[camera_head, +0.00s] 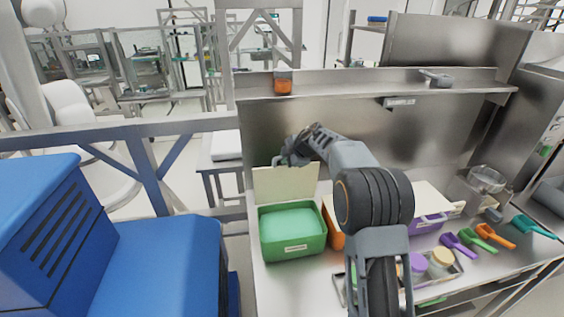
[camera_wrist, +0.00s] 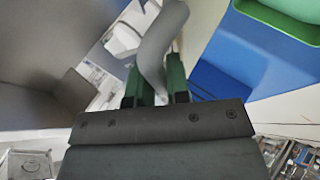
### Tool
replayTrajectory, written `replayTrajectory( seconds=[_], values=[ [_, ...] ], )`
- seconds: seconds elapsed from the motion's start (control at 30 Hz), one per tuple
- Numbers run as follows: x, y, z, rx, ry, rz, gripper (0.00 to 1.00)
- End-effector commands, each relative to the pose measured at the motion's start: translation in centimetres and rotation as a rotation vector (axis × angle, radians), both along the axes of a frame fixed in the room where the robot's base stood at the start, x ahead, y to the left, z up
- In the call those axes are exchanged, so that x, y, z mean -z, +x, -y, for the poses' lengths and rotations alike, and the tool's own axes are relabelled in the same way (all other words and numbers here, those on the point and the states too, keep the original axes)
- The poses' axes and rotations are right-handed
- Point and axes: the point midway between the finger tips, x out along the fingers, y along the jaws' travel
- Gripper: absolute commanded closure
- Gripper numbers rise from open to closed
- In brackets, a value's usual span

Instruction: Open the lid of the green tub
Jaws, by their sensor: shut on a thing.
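The green tub (camera_head: 292,243) stands on the steel counter at the left, with pale green content inside. Its cream lid (camera_head: 285,184) stands about upright at the tub's back edge, so the tub is open. My gripper (camera_head: 283,160) is at the top edge of the lid, partly hidden by its own wrist. In the wrist view my gripper's green fingers (camera_wrist: 157,86) are shut on a grey curved piece (camera_wrist: 155,50), which looks like the lid's handle. Part of the green tub's rim (camera_wrist: 285,20) shows at the top right there.
An orange tub (camera_head: 334,235) is beside the green one, mostly behind my arm. A purple tub (camera_head: 428,224) is further right. Several coloured scoops (camera_head: 485,236) lie at the right. A steel shelf (camera_head: 365,85) with an orange-brown jar (camera_head: 283,82) runs above the counter.

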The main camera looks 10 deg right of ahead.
Motion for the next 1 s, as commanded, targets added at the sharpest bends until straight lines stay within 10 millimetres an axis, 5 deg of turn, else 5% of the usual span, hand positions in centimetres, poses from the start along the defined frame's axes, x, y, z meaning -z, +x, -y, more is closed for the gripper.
replayTrajectory(
  seconds=[0.57,0.6,0.83,1.0],
  values=[
    [-0.04,0.39,0.49,0.008,0.003,-0.022,1.0],
    [-0.04,0.39,0.48,0.008,0.003,-0.022,0.81],
    [0.04,0.37,0.49,0.007,0.001,-0.022,0.59],
    [0.21,0.35,0.5,0.007,0.001,-0.026,0.58]
  ],
)
